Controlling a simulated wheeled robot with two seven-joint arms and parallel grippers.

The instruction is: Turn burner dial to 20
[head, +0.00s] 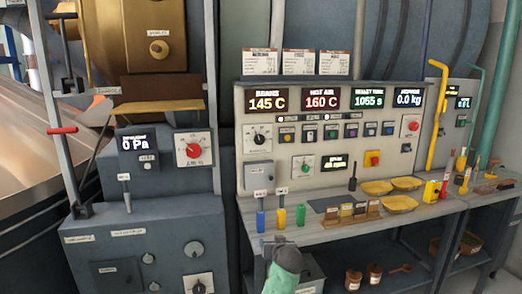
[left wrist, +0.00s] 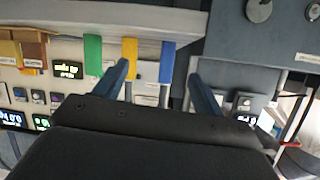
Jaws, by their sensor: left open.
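Several dials are in the head view, and I cannot read which label says burner. A black dial (head: 259,135) and a green dial (head: 303,167) sit on white plates on the grey panel. My left gripper (head: 272,242) is in front of the bench edge, below the coloured handles. My right gripper is not in view.
Yellow scoops (head: 376,187) and a sample rack (head: 352,211) are on the bench (head: 330,233). A yellow pipe (head: 436,120) stands right.

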